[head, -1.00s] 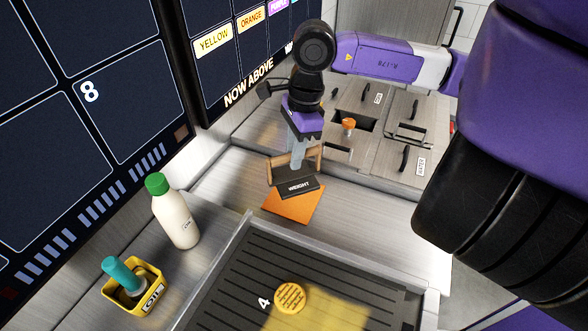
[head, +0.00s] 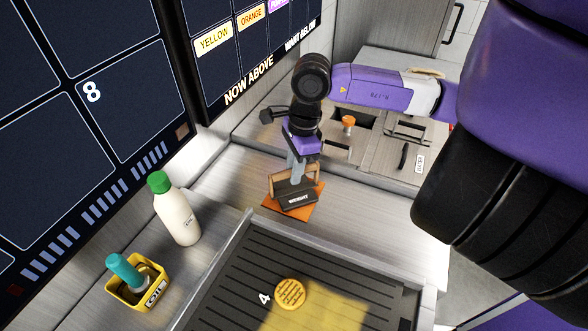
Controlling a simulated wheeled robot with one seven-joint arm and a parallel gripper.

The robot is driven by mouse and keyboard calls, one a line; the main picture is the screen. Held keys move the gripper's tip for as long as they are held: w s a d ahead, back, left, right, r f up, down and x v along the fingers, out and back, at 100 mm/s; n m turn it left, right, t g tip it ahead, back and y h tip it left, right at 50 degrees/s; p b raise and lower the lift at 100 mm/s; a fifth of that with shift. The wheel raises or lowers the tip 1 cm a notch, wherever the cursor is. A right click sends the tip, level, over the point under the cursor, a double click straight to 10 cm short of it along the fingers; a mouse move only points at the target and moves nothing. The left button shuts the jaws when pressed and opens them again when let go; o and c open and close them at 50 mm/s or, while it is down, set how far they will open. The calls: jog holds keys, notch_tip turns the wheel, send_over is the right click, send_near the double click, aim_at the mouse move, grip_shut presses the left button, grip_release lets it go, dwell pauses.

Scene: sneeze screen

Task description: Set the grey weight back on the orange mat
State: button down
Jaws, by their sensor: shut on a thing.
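The grey weight (head: 298,199) is a dark block with a white "WEIGHT" label and a wooden handle. It is at the orange mat (head: 290,213), covering most of it; orange shows along the front and right edges. Whether the weight touches the mat or hangs just above it I cannot tell. My gripper (head: 296,178) points down and is shut on the weight's handle. The fingertips are partly hidden by the handle.
A ridged griddle (head: 240,290) with a yellow round piece (head: 290,293) lies in front. A white bottle with green cap (head: 177,212) and a yellow oil tub (head: 152,300) stand left. Lidded bins (head: 400,150) are behind, and a dark screen (head: 70,110) rises at left.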

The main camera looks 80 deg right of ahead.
jog(key=c, duration=1.3)
grip_release()
jog(key=shift+f, duration=0.1)
notch_tip(320, 180, up, 12)
jog(key=s+b, duration=0.1)
jog(key=b, duration=0.1)
jog(key=shift+s+d+b, duration=0.25)
jog(key=shift+d+b, duration=0.1)
jog(key=shift+d, duration=0.1)
